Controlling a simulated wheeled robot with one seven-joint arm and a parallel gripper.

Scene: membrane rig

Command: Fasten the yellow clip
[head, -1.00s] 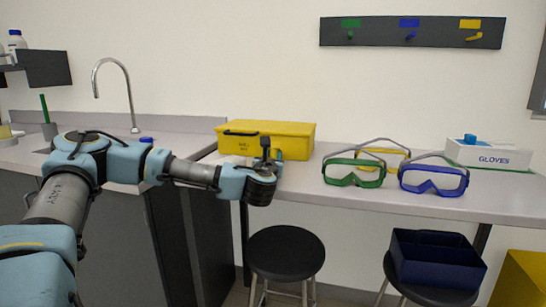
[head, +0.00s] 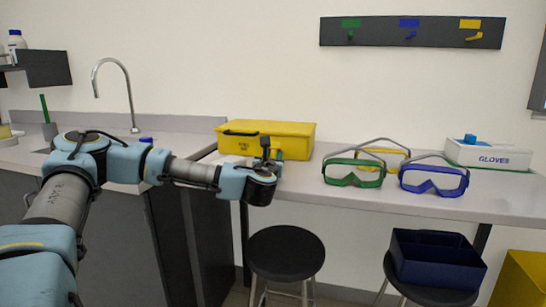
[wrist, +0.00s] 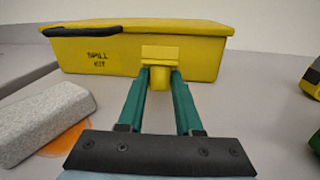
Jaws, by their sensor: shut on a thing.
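The yellow spill kit box (head: 295,139) stands on the bench with its lid down, and its front fills the top of the wrist view (wrist: 115,68). The yellow clip (wrist: 160,53) is at the middle of the box's front, just below the lid edge. My gripper (wrist: 160,76) is shut on the clip's lower tab, with one green finger on each side. Whether the clip is latched cannot be told.
A grey block (wrist: 45,122) lies left of my fingers, over an orange flat piece (wrist: 66,142). Green goggles (head: 354,173), blue goggles (head: 434,180) and yellow goggles (head: 392,158) sit to the right. A black stool (head: 286,253) stands below the bench.

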